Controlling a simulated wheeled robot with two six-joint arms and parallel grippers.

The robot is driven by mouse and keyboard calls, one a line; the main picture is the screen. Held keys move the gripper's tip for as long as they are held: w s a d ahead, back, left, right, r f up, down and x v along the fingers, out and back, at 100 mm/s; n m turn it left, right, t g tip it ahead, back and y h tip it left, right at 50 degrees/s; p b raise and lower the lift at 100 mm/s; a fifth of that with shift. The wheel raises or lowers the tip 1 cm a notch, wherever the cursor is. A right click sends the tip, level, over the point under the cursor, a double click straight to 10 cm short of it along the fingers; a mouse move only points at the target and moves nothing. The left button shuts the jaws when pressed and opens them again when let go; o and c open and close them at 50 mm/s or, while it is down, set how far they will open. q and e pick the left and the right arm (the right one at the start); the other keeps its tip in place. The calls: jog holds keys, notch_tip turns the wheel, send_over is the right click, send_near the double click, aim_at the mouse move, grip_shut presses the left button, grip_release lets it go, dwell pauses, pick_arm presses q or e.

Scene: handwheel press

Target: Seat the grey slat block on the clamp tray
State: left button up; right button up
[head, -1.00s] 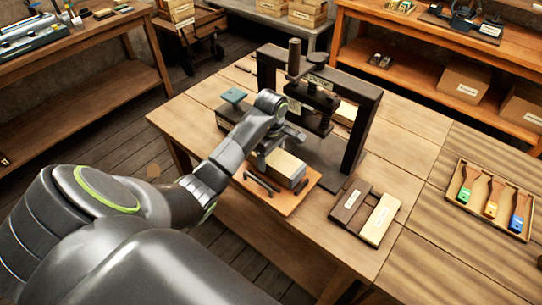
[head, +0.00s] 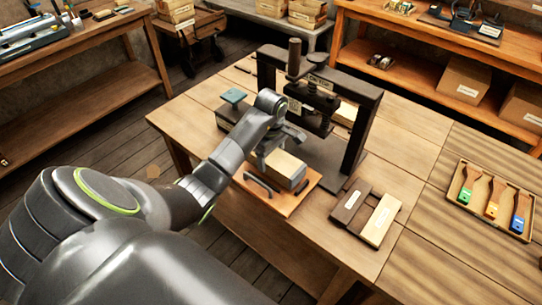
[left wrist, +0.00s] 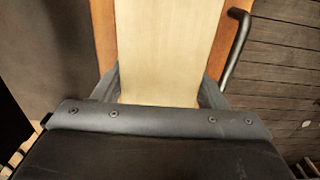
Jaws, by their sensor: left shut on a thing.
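A block with a pale wood top and grey sides (head: 286,171), which matches the grey slat block, is over the orange-brown tray (head: 302,197) at the table's front edge. The tray has a dark bar handle (head: 259,187). My left gripper (head: 270,158) comes down on the block's rear end and is shut on it. In the left wrist view the pale top (left wrist: 167,50) lies between the fingers, with orange tray showing on both sides. I cannot tell whether the block touches the tray. My right gripper is out of view.
A dark press frame (head: 364,125) with a screw stands just behind the tray. Dark and pale slats (head: 378,221) lie to the right. A teal-topped piece (head: 233,96) sits behind left. A box of coloured tags (head: 466,211) is far right. The table between is clear.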

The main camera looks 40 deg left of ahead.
pick_arm(q)
jog(key=shift+f+b, duration=1.05)
jog(key=shift+b, duration=0.05)
jog(key=o, duration=1.3)
jog(key=shift+o, duration=0.2)
jog(key=shift+r, duration=0.1)
jog(key=shift+r, duration=0.25)
notch_tip(320, 180, up, 2)
jog(key=shift+r+b, duration=0.1)
jog(key=shift+b, duration=0.2)
notch_tip(320, 180, up, 9)
jog(key=p, duration=0.9)
jog(key=shift+r, duration=0.15)
